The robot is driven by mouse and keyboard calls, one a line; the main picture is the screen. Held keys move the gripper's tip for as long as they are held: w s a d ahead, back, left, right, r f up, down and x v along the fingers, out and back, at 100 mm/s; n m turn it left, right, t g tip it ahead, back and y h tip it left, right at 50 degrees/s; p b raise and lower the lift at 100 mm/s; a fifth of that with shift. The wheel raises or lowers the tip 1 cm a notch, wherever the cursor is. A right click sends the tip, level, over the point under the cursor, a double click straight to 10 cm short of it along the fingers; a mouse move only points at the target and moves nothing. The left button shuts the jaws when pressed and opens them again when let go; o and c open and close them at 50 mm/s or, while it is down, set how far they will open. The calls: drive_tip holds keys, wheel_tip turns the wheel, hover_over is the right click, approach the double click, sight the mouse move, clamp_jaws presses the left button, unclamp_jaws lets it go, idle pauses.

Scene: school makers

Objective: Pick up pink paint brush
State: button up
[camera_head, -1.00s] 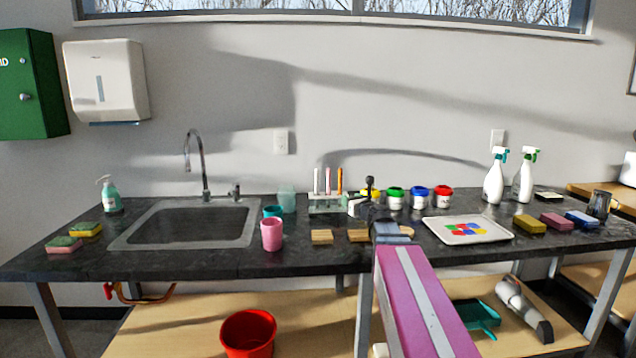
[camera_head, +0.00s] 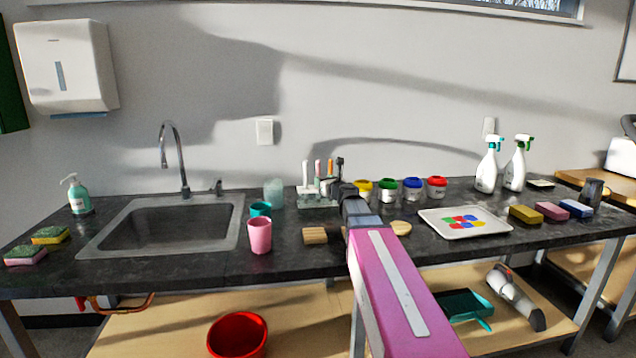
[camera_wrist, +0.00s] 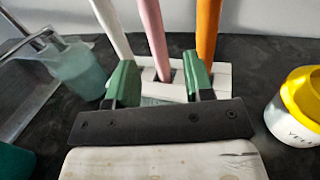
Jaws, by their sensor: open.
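The pink paint brush (camera_wrist: 153,38) stands upright in a pale holder (camera_wrist: 222,78), between a white brush (camera_wrist: 110,28) and an orange brush (camera_wrist: 207,28). My gripper (camera_wrist: 160,82) is open, its two green-padded fingers on either side of the pink brush's lower shaft in the wrist view. I cannot tell whether either finger touches it. In the head view the pink brush (camera_head: 318,169) shows in the holder (camera_head: 316,203) at the back of the counter, with my gripper (camera_head: 338,182) at the holder's right side, partly hiding it.
Paint jars stand right of the holder, the yellow-lidded jar (camera_wrist: 295,105) closest. A teal translucent cup (camera_wrist: 78,68) is on the left. The sink (camera_head: 165,225) is farther left.

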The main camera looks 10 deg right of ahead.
drive_tip(key=x, duration=0.5)
drive_tip(key=shift+f, duration=0.1)
drive_tip(key=shift+s, duration=0.15)
clamp_jaws()
